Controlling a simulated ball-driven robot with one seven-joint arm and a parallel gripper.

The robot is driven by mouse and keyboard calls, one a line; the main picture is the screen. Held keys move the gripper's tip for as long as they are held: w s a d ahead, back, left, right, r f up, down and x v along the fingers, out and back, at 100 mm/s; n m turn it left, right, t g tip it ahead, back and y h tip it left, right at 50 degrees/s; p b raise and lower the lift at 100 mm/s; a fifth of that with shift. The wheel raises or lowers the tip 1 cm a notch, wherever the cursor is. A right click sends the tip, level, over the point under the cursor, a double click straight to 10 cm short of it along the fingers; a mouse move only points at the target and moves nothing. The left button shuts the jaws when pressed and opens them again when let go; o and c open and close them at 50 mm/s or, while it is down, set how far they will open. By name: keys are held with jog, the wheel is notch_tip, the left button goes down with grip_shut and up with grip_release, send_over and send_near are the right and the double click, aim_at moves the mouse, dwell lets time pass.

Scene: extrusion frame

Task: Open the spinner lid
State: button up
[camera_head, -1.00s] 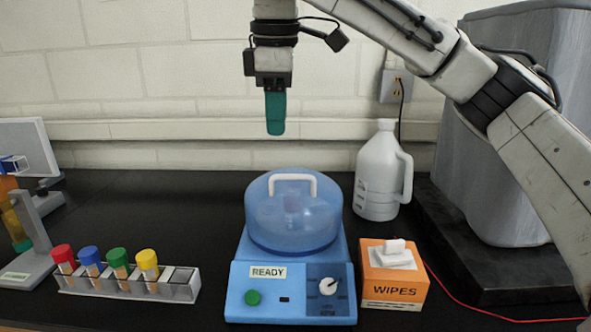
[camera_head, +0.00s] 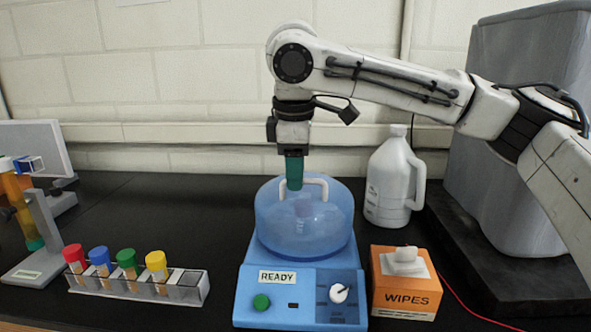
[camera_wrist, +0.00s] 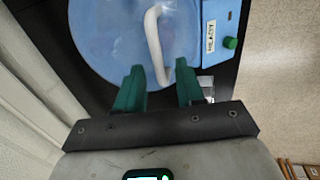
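The blue spinner (camera_head: 300,285) stands on the black bench with a READY label, a green button and a dial on its front. Its translucent blue lid (camera_head: 327,235) is down on the body, with a white handle (camera_head: 318,181) on top. My gripper (camera_head: 294,184) points down at the handle's left part. In the wrist view its two green fingers (camera_wrist: 160,80) are apart, with the handle bar's end (camera_wrist: 163,74) between them. I see a gap on either side of the bar, so the fingers do not grip it.
A rack (camera_head: 140,288) of capped tubes stands at the left. An orange wipes box (camera_head: 403,294) is close to the spinner's right, and a white jug (camera_head: 388,185) stands behind it. A large grey machine (camera_head: 505,140) fills the right.

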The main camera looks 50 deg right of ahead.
jog(key=shift+c, duration=0.2)
grip_shut()
dwell(1.3)
